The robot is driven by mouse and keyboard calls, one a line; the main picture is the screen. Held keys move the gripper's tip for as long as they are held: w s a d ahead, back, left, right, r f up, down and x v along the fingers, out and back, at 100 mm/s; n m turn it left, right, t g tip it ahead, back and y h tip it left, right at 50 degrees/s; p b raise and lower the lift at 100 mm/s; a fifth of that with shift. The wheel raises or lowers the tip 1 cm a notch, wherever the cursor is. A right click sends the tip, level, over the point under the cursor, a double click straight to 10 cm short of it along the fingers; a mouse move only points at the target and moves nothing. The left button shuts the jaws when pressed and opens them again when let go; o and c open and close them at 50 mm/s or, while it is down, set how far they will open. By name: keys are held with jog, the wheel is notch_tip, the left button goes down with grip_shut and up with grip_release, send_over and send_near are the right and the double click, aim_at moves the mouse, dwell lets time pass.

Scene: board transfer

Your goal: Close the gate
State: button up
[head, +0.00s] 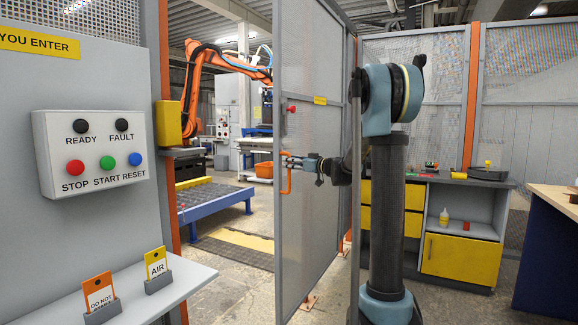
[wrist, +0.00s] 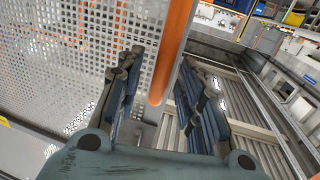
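The gate (head: 318,120) is a tall grey mesh panel standing open in the middle of the head view. A wide gap lies between its free edge and the orange post (head: 166,60) on the left. Its orange handle (head: 286,174) is a vertical bar near that free edge. My gripper (head: 289,162) is level with the handle. In the wrist view the orange handle (wrist: 174,50) stands between my two spread fingers (wrist: 160,64), with gaps visible beside it. I cannot tell whether either finger touches it.
A control box (head: 93,155) with buttons hangs on the left panel, above a shelf (head: 150,290) with tags. Beyond the opening stand an orange robot arm (head: 193,80) and a blue-framed conveyor (head: 215,200). A grey-yellow cabinet (head: 460,255) is at the right.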

jog(key=shift+x, duration=0.8)
grip_shut()
jog(key=shift+s, duration=0.15)
